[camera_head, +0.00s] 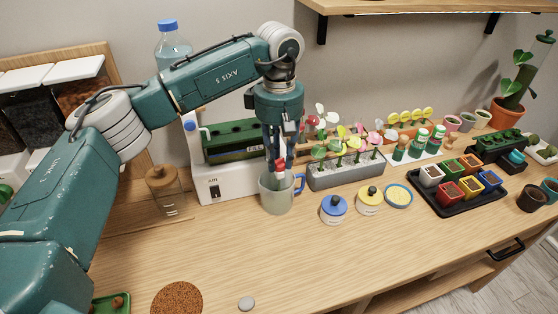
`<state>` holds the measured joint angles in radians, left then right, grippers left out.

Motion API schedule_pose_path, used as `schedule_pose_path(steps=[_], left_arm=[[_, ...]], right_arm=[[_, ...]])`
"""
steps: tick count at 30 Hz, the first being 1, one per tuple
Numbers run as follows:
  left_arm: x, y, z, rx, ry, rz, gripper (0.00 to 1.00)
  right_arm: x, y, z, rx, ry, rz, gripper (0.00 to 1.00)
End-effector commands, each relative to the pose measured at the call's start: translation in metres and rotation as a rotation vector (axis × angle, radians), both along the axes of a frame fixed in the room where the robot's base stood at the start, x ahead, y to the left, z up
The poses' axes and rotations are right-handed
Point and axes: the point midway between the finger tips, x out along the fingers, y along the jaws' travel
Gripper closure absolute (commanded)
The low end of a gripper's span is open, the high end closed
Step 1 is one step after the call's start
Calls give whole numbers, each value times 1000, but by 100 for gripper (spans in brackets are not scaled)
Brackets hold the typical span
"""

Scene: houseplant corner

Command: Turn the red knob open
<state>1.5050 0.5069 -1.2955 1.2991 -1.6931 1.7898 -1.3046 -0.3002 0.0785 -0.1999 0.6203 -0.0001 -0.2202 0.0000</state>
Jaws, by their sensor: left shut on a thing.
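My left gripper (277,160) reaches down from above at the middle of the view, over the grey mug (277,200). It is shut on a small red part, which I take to be the red knob (280,163), in front of the white machine (230,184). The fingers hide much of the knob, so its turn angle cannot be read. The mug stands upright on the wooden table, with a blue handle to the right. The machine has a green tray, a dark switch at its lower left and a blue knob (190,123) at its upper left. My right gripper is not in view.
A grey planter (345,178) with flowers stands right of the mug. A blue-lidded jar (334,209) and a yellow-lidded jar (369,199) stand nearby. A black tray (424,201) holds several coloured pots. The front middle of the table is mostly clear.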

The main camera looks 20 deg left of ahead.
Motion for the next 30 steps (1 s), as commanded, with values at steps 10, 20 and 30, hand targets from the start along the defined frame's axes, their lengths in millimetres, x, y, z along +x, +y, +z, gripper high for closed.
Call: schedule_pose_path(steps=[10,20,30], left_arm=[[2,0,2,-2,-8,-287,100],[2,0,3,-1,-10,-444,100],[2,0,4,-1,-10,-487,100]], right_arm=[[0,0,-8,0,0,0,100],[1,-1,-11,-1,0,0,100],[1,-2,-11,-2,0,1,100]])
